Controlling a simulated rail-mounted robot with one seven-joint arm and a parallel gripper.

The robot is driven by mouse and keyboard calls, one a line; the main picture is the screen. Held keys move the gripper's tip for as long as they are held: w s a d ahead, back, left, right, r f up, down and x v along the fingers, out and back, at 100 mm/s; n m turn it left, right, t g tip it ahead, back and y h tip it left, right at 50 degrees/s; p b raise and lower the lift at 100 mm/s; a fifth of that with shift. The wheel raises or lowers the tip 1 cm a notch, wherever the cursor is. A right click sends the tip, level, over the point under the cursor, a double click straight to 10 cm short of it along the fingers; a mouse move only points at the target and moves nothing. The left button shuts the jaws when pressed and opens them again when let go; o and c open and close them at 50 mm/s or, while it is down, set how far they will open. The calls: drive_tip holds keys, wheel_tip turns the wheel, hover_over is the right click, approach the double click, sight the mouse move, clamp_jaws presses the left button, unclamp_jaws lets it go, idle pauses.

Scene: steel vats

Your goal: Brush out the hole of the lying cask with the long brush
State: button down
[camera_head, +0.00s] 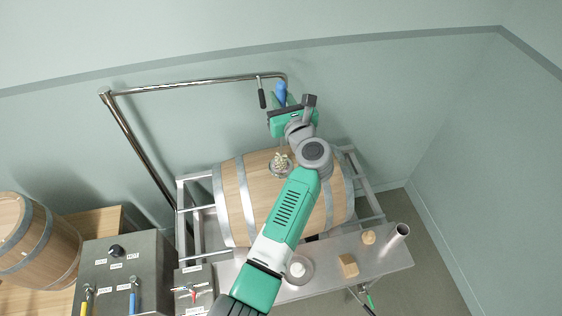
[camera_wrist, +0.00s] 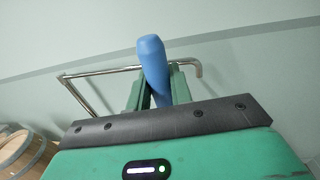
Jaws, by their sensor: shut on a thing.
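The lying cask (camera_head: 262,210) is pale wood with grey metal hoops and rests on its side in a metal frame in the head view. My gripper (camera_head: 282,102) is above its far side, shut on the blue handle (camera_head: 281,90) of the long brush. The wrist view shows the blue handle (camera_wrist: 152,62) upright between my green fingers. The brush's pale bristle head (camera_head: 281,159) shows below my gripper, at a round metallic ring (camera_head: 280,172) on top of the cask. I cannot tell whether the bristles are in the hole or just over it.
A steel pipe (camera_head: 190,87) with a dark hanging handle (camera_head: 262,98) arches behind the cask. A steel shelf (camera_head: 330,263) in front holds a wooden block (camera_head: 348,265), a bung (camera_head: 368,237) and a metal cup (camera_head: 397,234). A control box (camera_head: 125,270) and another cask (camera_head: 35,240) stand left.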

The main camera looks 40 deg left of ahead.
sight(281, 83)
drive_tip(key=shift+f+b, duration=1.7)
drive_tip(key=shift+f, duration=0.7)
drive_tip(key=shift+r, duration=0.1)
wheel_tip(281, 83, up, 8)
drive_tip(key=p, duration=0.8)
drive_tip(key=shift+r+b, duration=0.3)
drive_tip(key=shift+r, duration=1.85)
